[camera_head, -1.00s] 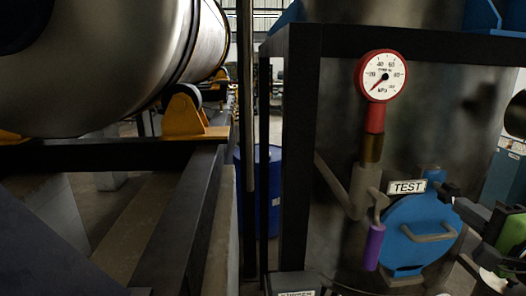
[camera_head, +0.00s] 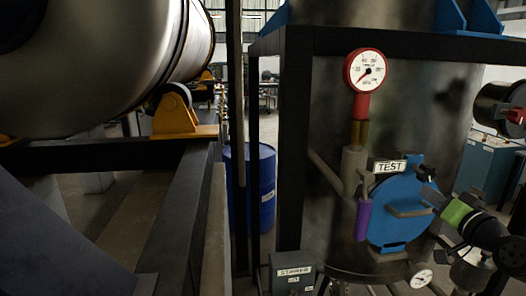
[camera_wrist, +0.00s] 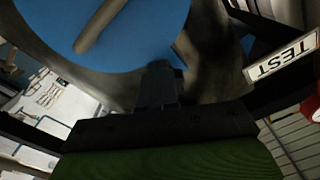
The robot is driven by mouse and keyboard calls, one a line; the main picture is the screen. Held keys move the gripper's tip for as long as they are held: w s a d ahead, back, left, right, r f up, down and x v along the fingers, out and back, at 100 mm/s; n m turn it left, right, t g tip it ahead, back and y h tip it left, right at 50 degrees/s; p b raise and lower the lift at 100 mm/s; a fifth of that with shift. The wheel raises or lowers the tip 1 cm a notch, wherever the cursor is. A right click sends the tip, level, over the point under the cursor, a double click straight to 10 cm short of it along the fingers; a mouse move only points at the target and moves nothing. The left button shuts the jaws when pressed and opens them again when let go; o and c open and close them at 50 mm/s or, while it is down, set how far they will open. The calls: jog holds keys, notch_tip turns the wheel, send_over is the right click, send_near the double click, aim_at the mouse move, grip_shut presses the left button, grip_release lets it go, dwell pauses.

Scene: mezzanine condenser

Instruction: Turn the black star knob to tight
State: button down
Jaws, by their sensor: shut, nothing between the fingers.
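A small dark shape (camera_head: 425,171) at the upper right edge of the round blue hatch (camera_head: 388,228) may be the black star knob, but its lobes cannot be made out. My gripper (camera_head: 429,191) is shut and empty, at the right edge of the hatch and close below that dark shape. I cannot tell whether they touch. In the wrist view, my shut fingers (camera_wrist: 158,80) point at the rim of the blue hatch (camera_wrist: 115,28). No star knob is distinguishable there; the fingers may hide it.
A TEST plate (camera_head: 390,167) is above the hatch, beside a pipe with a purple-sleeved lever (camera_head: 363,220). A red-rimmed gauge (camera_head: 366,69) stands above. A black frame post (camera_head: 294,150) is left of the tank. A blue drum (camera_head: 262,187) stands farther back.

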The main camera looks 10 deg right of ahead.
jog(key=shift+w+a, duration=0.1)
jog(key=shift+w, duration=0.3)
jog(key=shift+r, duration=0.25)
